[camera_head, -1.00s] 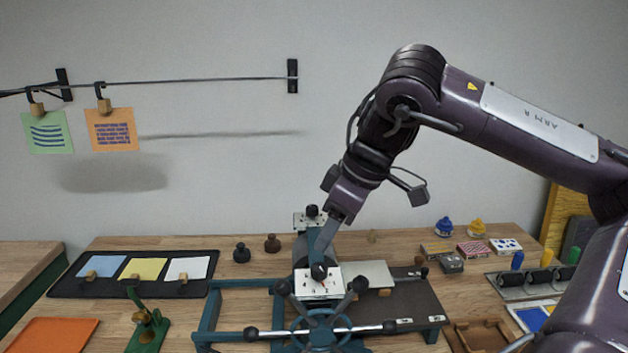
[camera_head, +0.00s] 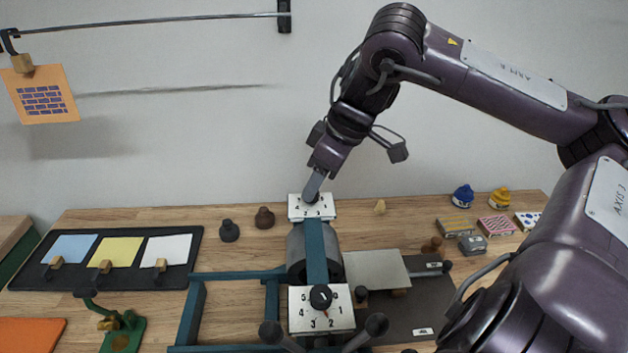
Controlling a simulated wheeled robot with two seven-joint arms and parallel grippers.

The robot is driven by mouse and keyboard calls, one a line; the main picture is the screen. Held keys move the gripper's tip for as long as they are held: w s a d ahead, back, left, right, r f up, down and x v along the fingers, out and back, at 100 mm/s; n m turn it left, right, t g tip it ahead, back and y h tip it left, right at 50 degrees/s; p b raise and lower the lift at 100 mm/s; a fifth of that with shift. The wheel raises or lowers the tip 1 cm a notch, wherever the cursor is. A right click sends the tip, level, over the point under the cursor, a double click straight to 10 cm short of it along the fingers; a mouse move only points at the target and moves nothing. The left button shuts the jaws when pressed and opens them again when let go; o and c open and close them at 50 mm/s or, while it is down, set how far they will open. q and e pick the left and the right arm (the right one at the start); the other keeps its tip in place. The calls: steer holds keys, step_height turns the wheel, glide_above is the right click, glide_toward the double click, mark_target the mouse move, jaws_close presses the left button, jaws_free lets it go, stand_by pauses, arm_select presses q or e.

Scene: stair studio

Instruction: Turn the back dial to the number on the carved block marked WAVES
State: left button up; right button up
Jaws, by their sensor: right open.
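The back dial (camera_head: 299,211) is a white numbered plate with a dark knob, on the far end of the press's teal beam. My right gripper (camera_head: 312,196) points down at its knob and covers part of it; the jaws are open, and I cannot tell whether they touch or surround the knob. The front dial (camera_head: 342,318) has a white numbered face, a black knob and a small red mark. I cannot read WAVES on any. My left gripper is not in view.
The press (camera_head: 316,250) has a grey roller and a flat bed at its right. Dark handle knobs stand at the front. A black tray (camera_head: 128,279) holds blue, yellow and white sheets. An orange brick-patterned card (camera_head: 42,97) hangs from the rail. Two dark knobbed stamps (camera_head: 265,218) stand left of the back dial.

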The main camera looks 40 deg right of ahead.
steer(key=shift+x, duration=1)
steer(key=shift+w+d+f, duration=0.15)
steer(key=shift+f, duration=0.1)
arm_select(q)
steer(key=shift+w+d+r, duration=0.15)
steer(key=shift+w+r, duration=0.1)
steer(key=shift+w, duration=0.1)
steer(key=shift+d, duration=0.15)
